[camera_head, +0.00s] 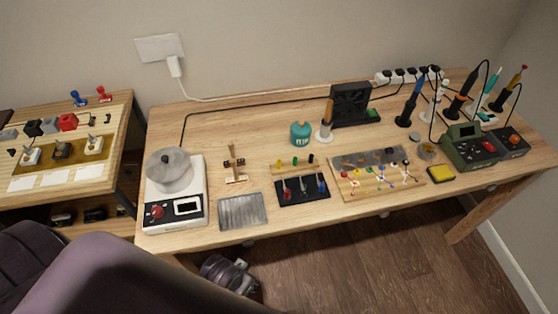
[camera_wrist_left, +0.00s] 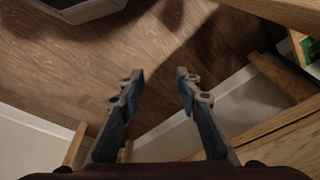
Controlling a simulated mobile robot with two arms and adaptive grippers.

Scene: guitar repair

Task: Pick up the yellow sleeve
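A small yellow sleeve (camera_head: 279,165) appears to stand at the left end of a narrow wooden strip, beside a green one (camera_head: 296,160) and a dark one (camera_head: 311,160). They are tiny in the head view, so their exact shape is hard to tell. My left gripper (camera_wrist_left: 161,88) is open and empty in the left wrist view, with bare floor beyond its fingers. The left arm hangs in front of and below the table edge, away from the sleeve. My right gripper is in neither view.
A black stand with coloured pieces (camera_head: 303,190) lies just before the strip.

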